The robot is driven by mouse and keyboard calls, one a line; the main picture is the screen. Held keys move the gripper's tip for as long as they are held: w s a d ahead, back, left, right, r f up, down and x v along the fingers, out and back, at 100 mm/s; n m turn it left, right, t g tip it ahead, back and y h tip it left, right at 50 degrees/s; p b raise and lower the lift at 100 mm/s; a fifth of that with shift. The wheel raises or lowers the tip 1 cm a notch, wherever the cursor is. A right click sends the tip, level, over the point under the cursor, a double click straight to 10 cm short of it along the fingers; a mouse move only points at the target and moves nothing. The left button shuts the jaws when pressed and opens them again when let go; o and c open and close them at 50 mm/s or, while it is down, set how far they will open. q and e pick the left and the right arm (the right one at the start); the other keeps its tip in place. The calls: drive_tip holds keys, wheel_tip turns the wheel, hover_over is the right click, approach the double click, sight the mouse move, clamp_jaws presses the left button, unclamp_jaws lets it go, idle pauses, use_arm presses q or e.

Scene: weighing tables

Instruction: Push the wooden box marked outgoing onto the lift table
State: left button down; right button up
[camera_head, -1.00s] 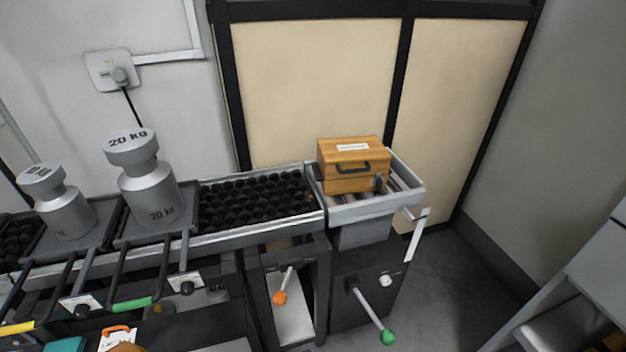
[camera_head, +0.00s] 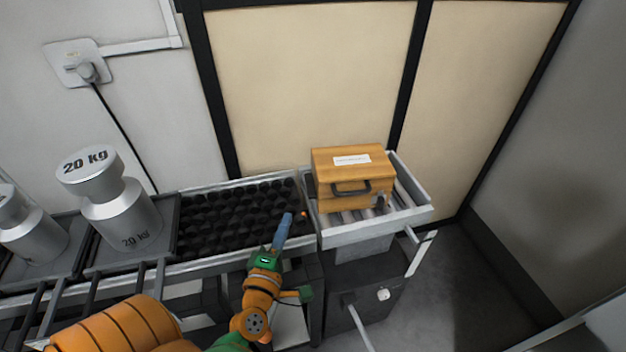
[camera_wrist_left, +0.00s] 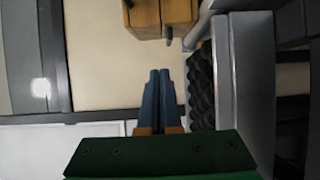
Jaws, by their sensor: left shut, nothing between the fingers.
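The wooden box (camera_head: 352,184), with a dark handle, a latch and a white label too small to read, sits upright on the rollers of the lift table (camera_head: 375,226), near its back left. My left gripper (camera_head: 287,217), with blue fingers, is shut and empty over the right end of the black ball-roller table, left of the box and apart from it. In the left wrist view, its shut fingers (camera_wrist_left: 158,74) point toward the box (camera_wrist_left: 158,16), with a gap between them. My right gripper is not in view.
The ball-roller table (camera_head: 235,215) adjoins the lift table on the left and is clear around my gripper. Grey 20 kg weights (camera_head: 118,205) stand further left. A beige panelled wall (camera_head: 305,85) rises behind. Bare rollers show in front of and to the right of the box.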

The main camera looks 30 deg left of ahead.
use_arm(q)
approach(314, 177)
drive_tip(key=a, duration=0.3)
drive_tip(key=shift+w+a+r, duration=0.15)
drive_tip(key=shift+w+a, duration=0.05)
drive_tip(key=shift+w, duration=0.2)
drive_tip(key=shift+w+d, duration=0.35)
drive_tip(key=shift+w, duration=0.2)
drive_tip(key=shift+w+d, duration=0.35)
drive_tip(key=shift+w, duration=0.2)
drive_tip(key=shift+w+d, duration=0.25)
drive_tip(key=shift+w, duration=0.25)
